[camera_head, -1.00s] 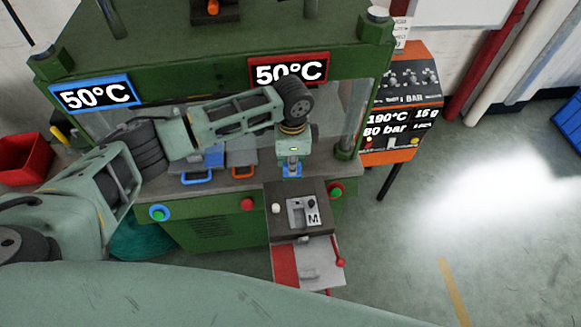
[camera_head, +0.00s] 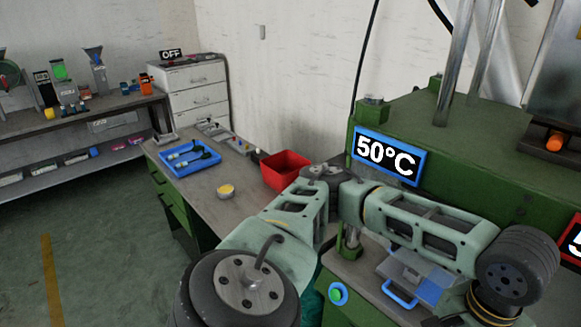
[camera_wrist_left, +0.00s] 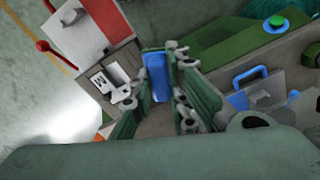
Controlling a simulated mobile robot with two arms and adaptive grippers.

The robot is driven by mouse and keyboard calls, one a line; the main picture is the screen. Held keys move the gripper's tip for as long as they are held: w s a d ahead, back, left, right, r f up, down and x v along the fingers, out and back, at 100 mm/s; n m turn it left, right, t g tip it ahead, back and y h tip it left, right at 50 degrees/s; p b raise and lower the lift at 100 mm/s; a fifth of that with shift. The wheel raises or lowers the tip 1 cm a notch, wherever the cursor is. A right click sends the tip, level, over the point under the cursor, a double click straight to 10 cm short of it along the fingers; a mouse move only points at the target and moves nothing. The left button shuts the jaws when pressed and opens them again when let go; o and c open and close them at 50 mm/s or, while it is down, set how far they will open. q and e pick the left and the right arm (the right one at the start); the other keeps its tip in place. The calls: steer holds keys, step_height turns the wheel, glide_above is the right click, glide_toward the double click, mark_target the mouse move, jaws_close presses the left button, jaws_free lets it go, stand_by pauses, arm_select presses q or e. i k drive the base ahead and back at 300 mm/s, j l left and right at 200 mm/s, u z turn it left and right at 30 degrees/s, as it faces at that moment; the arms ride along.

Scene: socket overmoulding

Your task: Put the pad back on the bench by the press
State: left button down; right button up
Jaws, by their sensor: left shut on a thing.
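In the left wrist view my left gripper (camera_wrist_left: 160,88) is shut on a narrow blue piece (camera_wrist_left: 157,75), which I take to be the pad. Its lower part is hidden between the green fingers. The bench by the press (camera_head: 205,205) has a grey top and green drawers. My right gripper is in neither view.
Bare top lies around the bowl. A blue-handled plate (camera_head: 402,292) sits on the press. White drawers (camera_head: 190,88) stand behind.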

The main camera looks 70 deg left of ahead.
mark_target(263, 209)
steer(key=j+u, duration=0.2)
steer(key=j, duration=0.35)
steer(key=j+u, duration=0.2)
steer(key=j, duration=0.35)
steer(key=j+u, duration=0.2)
steer(key=j, duration=0.35)
steer(key=i+j+u, duration=0.1)
steer(key=j+u, duration=0.15)
steer(key=j, duration=0.25)
steer(key=i+j+u, duration=0.2)
steer(key=j, duration=0.3)
steer(key=k+j, duration=0.05)
